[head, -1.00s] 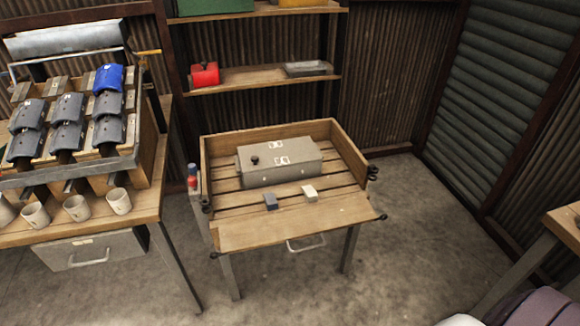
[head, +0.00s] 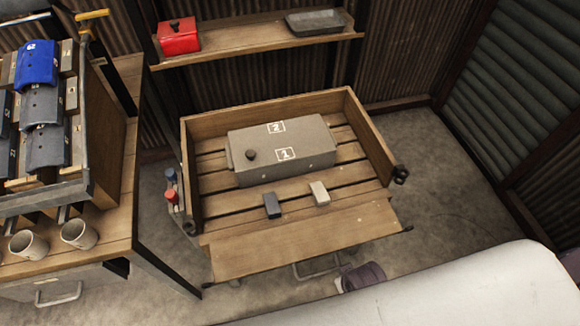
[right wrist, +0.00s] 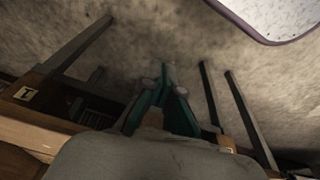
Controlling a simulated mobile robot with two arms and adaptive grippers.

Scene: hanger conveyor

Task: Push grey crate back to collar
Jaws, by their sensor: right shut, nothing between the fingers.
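The grey crate (head: 310,158), a closed box with a black knob and labels 1 and 2 on top, lies on the slatted wooden table (head: 235,205). The wooden collar (head: 260,107) stands around the table's back and sides. The crate is near the back board; whether it touches is hard to tell. A dark block (head: 272,206) and a pale block (head: 320,194) lie on the slats in front of the crate. My right gripper (right wrist: 166,72) is shut and empty in the right wrist view, with concrete floor behind it. My left gripper is not in view.
The front board (head: 305,245) lies flat and low at the table's front. Red and blue knobs (head: 171,187) sit at the left side. A bench with cups (head: 79,234) stands left. A shelf (head: 250,54) holds a red box and a grey tray. Floor is free at right.

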